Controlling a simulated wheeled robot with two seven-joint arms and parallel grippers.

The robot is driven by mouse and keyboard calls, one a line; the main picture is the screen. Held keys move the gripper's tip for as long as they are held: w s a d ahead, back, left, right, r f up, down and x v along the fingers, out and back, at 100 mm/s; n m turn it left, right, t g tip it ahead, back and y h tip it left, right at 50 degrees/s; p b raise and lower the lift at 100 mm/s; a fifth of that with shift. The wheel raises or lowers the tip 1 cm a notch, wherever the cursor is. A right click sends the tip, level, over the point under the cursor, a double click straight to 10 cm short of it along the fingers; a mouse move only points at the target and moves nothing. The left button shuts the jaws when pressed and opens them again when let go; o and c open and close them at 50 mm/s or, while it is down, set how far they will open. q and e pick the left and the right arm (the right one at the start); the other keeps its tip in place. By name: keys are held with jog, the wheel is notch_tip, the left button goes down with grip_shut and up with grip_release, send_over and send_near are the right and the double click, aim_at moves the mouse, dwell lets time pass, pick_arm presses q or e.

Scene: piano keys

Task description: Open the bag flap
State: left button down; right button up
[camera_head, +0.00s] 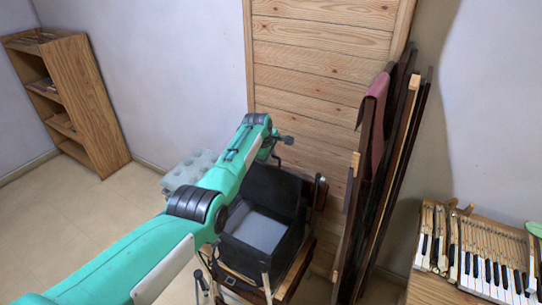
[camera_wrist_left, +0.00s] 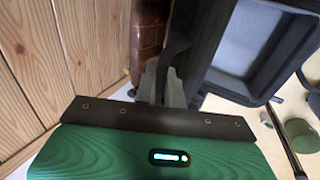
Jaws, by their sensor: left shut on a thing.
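The black bag (camera_head: 234,248) sits on a wooden chair-like support, its top open and its pale grey inside showing. Its dark flap (camera_head: 280,190) stands raised at the back of the opening. My left gripper (camera_head: 277,143) is above the flap's far upper edge. In the left wrist view the fingers (camera_wrist_left: 160,84) are shut on a dark, curved piece that appears to belong to the flap; the bag's opening (camera_wrist_left: 240,45) is to their right. The exact grip is partly hidden. My right gripper is not in view.
A wood-panelled wall (camera_head: 320,70) is close behind the bag. Dark boards (camera_head: 375,190) lean at its right. Piano keys (camera_head: 495,278) lie at lower right. A grey egg-carton-like block (camera_head: 190,170) is behind my arm. A shelf (camera_head: 70,100) stands far left, with open floor before it.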

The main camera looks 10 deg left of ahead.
pick_arm(q)
jog(key=shift+f, duration=0.1)
jog(key=c, duration=1.6)
grip_release()
jog(key=shift+v, duration=1.55)
jog(key=b+v, duration=0.2)
jog(key=v, duration=0.8)
jog(key=shift+s+r, duration=0.2)
jog(key=shift+r, duration=0.05)
jog(key=shift+a, duration=0.1)
